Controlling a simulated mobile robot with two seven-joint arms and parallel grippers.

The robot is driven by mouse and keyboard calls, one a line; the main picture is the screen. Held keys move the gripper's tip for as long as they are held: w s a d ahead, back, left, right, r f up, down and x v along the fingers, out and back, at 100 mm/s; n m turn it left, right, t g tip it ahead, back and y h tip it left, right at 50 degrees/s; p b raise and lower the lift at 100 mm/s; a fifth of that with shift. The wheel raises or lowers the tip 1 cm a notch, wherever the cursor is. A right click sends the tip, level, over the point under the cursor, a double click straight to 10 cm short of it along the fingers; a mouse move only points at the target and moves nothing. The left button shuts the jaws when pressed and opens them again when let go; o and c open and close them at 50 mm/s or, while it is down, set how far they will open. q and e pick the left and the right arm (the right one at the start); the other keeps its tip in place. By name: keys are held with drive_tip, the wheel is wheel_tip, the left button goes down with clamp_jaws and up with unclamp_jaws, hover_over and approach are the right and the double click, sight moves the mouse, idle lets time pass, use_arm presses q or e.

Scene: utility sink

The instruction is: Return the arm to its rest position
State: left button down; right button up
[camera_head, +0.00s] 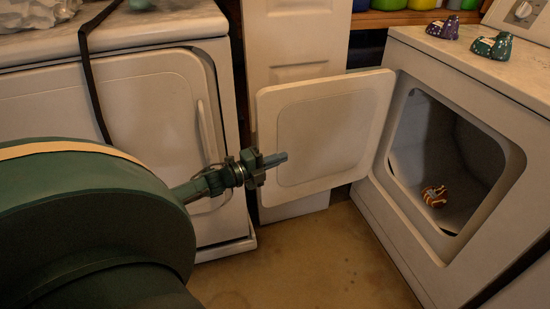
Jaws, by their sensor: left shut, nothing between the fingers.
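My left arm comes in from the left with its large dark green link close to the camera. My left gripper (277,160) is shut and empty, its fingertips together, pointing right. In the picture it overlaps the left part of the open white dryer door (335,130); I cannot tell whether it touches the door. The dryer (400,235) stands at the right with its square opening uncovered. A striped orange, white and dark object (434,196) lies inside the drum. My right gripper is not in view.
A closed white machine (120,95) stands at the left, with a dark strap (90,75) hanging down its front. A purple object (443,27) and a green object (492,46) sit on the dryer top. The brown floor (310,262) between the machines is clear.

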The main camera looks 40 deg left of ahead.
use_arm(q)
drive_tip(key=s+a, duration=0.7)
drive_tip(key=shift+p, duration=0.4)
